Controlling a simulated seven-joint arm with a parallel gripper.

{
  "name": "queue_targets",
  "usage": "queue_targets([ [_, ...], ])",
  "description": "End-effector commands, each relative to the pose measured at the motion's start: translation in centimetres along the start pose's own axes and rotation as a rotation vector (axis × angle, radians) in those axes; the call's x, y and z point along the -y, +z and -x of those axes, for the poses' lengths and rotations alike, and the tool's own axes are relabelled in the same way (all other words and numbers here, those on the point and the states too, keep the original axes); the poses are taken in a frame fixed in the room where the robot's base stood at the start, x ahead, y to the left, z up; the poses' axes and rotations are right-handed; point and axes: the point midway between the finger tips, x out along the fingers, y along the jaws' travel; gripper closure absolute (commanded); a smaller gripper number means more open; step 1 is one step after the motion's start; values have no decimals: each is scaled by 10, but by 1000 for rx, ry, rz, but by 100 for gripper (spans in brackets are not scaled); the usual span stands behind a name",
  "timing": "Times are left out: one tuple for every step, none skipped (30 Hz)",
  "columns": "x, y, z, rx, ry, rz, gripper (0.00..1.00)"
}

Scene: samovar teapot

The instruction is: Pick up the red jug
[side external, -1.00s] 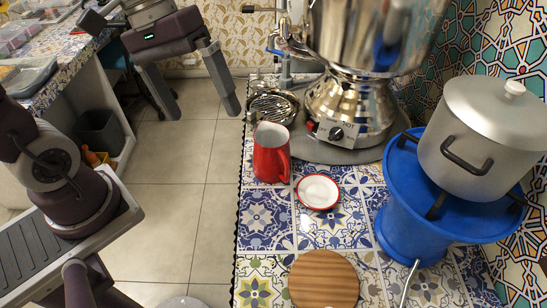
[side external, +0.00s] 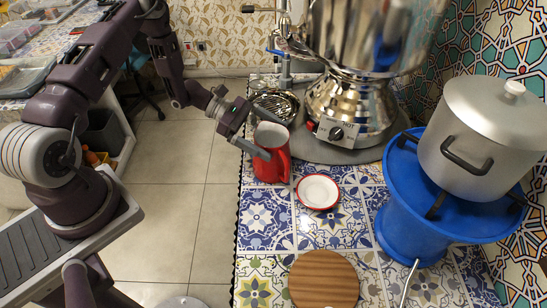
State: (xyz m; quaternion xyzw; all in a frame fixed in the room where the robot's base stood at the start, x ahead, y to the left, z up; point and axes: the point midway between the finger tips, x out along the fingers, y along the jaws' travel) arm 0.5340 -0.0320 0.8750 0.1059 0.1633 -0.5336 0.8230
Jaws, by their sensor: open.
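The red jug (side external: 272,168) stands upright on the tiled counter, near its left edge. Its white inside shows at the open top, and its handle is on the right side. My gripper (side external: 262,138) is open at the jug's upper left, with one finger in front of the jug's near side and the other close to its rim at the back. I cannot tell whether the fingers touch the jug.
A white saucer with a red rim (side external: 318,191) lies just right of the jug. The samovar (side external: 350,108) stands behind it. A blue stand (side external: 410,210) holds a grey pot (side external: 485,140) at right. A round wooden board (side external: 323,280) lies in front.

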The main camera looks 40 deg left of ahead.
Motion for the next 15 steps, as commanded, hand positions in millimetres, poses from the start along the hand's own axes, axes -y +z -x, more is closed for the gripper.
queue_targets([
  [1, 0, -8, 0, -2, 0, 0],
  [0, -1, -11, 0, -2, 0, 0],
  [0, -1, -15, 0, -1, 1, 0],
  [0, 0, -16, -1, 0, 1, 0],
  [0, 0, -17, -1, 0, 0, 0],
  [0, 0, -17, -1, 0, 0, 0],
  [0, 0, -17, -1, 0, 0, 0],
  [0, 0, -17, -1, 0, 0, 0],
  [0, 0, -17, -1, 0, 0, 0],
  [0, 0, -17, -1, 0, 0, 0],
  [0, 0, -17, -1, 0, 0, 6],
  [0, 0, -16, -1, 0, 0, 14],
  [0, 0, -16, -1, 0, 0, 20],
  [0, 0, -16, -1, 0, 0, 26],
  [0, 0, -16, -1, 0, 0, 33],
])
